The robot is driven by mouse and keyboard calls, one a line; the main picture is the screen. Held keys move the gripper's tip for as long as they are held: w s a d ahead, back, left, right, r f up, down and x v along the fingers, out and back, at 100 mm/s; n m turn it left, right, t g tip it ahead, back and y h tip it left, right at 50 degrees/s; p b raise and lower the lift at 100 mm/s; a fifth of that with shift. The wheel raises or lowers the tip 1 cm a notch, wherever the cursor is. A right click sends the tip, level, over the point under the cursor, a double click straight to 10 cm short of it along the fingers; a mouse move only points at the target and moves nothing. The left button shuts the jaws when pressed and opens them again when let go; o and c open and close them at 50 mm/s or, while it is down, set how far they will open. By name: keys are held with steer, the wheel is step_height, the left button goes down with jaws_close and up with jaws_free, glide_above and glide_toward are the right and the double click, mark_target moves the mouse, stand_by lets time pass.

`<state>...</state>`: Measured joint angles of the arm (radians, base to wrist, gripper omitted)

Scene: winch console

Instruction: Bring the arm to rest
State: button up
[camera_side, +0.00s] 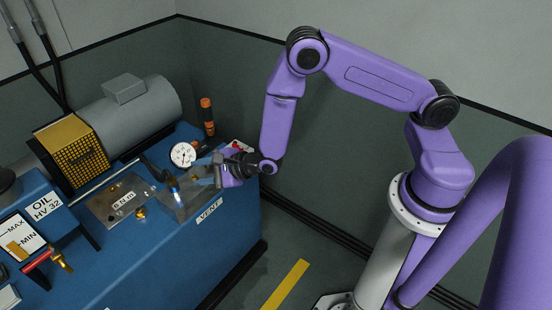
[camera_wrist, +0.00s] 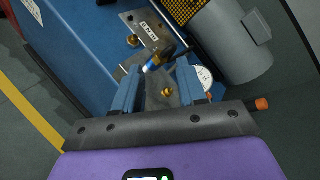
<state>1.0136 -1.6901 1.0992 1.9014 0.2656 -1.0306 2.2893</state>
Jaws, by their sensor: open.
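My gripper (camera_side: 198,172) is at the end of my purple arm, low over the blue console (camera_side: 235,235), near the plate (camera_side: 190,206) above the VENT label. Its jaws are apart and nothing is between them that I can make out. In the wrist view my gripper (camera_wrist: 158,72) shows two blue fingers spread on either side of that plate. A dark lever with a blue band and bright tip (camera_side: 173,188) stands just beyond the fingertips. It also shows in the wrist view (camera_wrist: 154,62); whether a finger touches it I cannot tell.
A dial gauge (camera_side: 183,155) and an orange-and-black post (camera_side: 207,117) stand close by my gripper. A grey motor (camera_side: 145,105) with a yellow grille (camera_side: 72,152) lies behind. Open floor lies right of the console.

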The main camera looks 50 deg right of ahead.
steer(key=s+a+r+n+g, duration=0.2)
steer(key=s+r+n+g, duration=0.2)
steer(key=s+r+n, duration=0.35)
steer(key=s+a+r+n+g, duration=0.2)
steer(key=s+r+n+g, duration=0.2)
steer(key=s+n, duration=0.5)
steer(key=s+d+r+n+g+h, duration=0.2)
steer(key=s+d+r+n, duration=0.1)
steer(key=s+d+n, duration=0.5)
steer(key=s+d+r+n+g+h, duration=0.2)
steer(key=s+d+r+n+h, duration=0.1)
steer(key=s+d+n, duration=0.5)
steer(key=shift+s+r+n, duration=0.45)
steer(key=shift+s+n, duration=0.05)
steer(key=shift+n, duration=0.45)
steer(key=shift+a, duration=0.1)
steer(key=shift+c, duration=0.2)
